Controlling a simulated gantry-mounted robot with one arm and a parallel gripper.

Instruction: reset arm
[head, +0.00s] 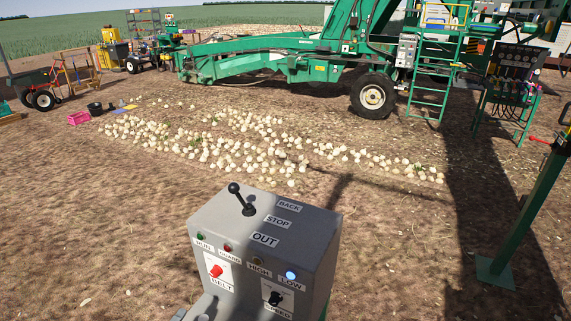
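My arm and gripper do not show in the head view. A grey control box (235,244) stands in the near foreground. It has a black lever (241,199) on its top beside the labels BACK, STOP and OUT. The lever leans toward the upper left. On its front are a red BELT knob (216,271), a black SPEED knob (275,298) and small lamps. The lamp by LOW (291,275) glows bluish white. The lamps by RUN and GUARD look green and red, and the HIGH lamp looks dark.
Many onions (255,150) lie on the soil beyond the box. A green elevator machine (270,55) with a large wheel (373,96) stands behind them. A green post (525,215) is at right, and a pink crate (79,118) at left. Bare soil lies around the box.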

